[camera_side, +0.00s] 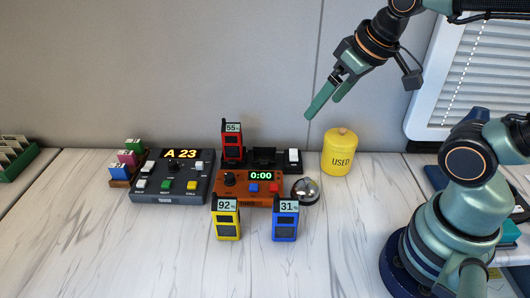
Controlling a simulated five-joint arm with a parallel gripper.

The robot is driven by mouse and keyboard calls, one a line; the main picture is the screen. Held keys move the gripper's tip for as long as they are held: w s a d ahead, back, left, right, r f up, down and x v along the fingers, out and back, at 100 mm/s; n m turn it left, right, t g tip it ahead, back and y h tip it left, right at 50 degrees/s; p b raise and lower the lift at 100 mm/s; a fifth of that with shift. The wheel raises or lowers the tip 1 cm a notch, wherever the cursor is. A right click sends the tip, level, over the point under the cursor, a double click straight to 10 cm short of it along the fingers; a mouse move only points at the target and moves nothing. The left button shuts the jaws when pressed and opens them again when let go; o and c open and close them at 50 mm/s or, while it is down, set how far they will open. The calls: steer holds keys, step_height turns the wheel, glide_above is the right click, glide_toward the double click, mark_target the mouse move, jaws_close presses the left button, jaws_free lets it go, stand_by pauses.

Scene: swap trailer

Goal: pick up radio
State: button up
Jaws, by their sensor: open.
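Three small radios show in the side view. A red radio (232,146) reading 55 stands upright in the black dock (266,157) behind the orange timer box. A yellow radio (227,225) reading 92 stands in front of the timer box at left. A blue radio (285,225) reading 31 stands in front of it at right. My gripper (328,98) is open and empty, high above the table. It is to the right of all the radios and above and left of the yellow canister, pointing down and left.
The orange timer box (249,191) reads 0:00, with a silver bell (305,190) to its right. The yellow canister (340,158) marked USED stands under my gripper. A dark console (174,182) reads A 23. The front of the white table (130,255) is clear.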

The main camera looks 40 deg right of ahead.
steer(key=n, duration=0.1)
steer(key=n+g, duration=0.5)
steer(key=n, duration=1.8)
glide_toward(285, 218)
steer(key=shift+w+d+r, duration=0.25)
steer(key=shift+w+d, duration=0.2)
steer(key=shift+d, duration=0.2)
steer(key=shift+w+d+r, duration=0.2)
steer(key=shift+w+d, duration=0.2)
steer(key=shift+d, duration=0.2)
steer(key=shift+s+a+f+n+g, duration=0.15)
steer(key=shift+a+f+n, duration=0.05)
steer(key=shift+n, duration=0.35)
steer(key=shift+s+a+f+n+g, duration=0.15)
steer(key=shift+a+f+n, duration=0.05)
steer(key=shift+n, duration=0.35)
steer(key=shift+f, duration=0.25)
step_height(285, 218, down, 6)
steer(key=shift+r, duration=0.1)
steer(key=shift+w+a+f, duration=0.1)
steer(key=shift+a+f, duration=0.05)
steer(key=shift+f, duration=1.3)
steer(key=shift+w+a+f, duration=0.1)
steer(key=shift+f, duration=1.4)
jaws_close()
